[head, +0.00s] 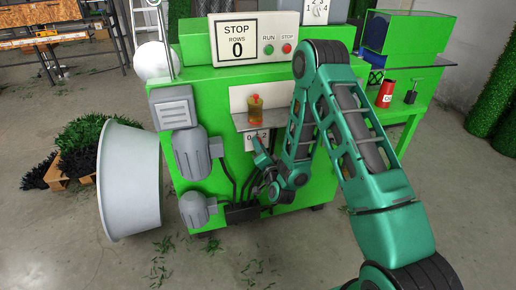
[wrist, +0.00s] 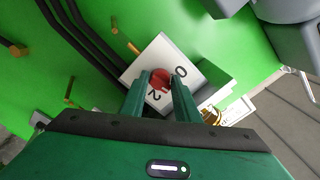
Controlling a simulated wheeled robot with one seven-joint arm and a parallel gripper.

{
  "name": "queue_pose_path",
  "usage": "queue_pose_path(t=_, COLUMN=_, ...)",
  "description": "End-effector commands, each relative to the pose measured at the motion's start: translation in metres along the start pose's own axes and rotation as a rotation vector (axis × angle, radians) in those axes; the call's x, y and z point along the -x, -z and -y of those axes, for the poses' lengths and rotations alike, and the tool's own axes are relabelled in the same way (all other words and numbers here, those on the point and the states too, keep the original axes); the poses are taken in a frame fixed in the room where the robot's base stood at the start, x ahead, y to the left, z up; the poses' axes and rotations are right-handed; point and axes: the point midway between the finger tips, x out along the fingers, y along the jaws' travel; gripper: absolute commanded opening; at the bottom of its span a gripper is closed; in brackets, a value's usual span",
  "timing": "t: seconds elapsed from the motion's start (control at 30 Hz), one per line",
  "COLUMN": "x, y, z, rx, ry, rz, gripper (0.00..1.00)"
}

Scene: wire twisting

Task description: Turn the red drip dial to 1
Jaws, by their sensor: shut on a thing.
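The red drip dial (wrist: 160,77) sits on a white plate (wrist: 158,50) on the green machine front. In the wrist view the digits 0 and 2 show on the plate. The 1 is hidden, and I cannot tell where the dial points. My gripper (wrist: 161,76) is shut on the dial, one green finger on either side. In the head view the plate (head: 250,145) is under the small shelf, and my gripper (head: 262,150) reaches it from below right, hiding the dial.
A small shelf (head: 241,122) with an amber oiler (head: 255,110) juts out just above the plate. Dark cables (wrist: 92,45) run beside the dial. Grey motors (head: 190,153) stick out at the left. A red can (head: 385,94) stands on the green side table.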

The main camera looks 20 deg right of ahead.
Motion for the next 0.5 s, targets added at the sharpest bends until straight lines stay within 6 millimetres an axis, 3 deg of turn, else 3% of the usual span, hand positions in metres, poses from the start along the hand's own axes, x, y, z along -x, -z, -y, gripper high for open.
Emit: queue_pose_path(t=0.5, x=0.0010, y=-0.0011, z=-0.0014, rx=-0.175, ry=-0.004, rz=0.003, gripper=0.06)
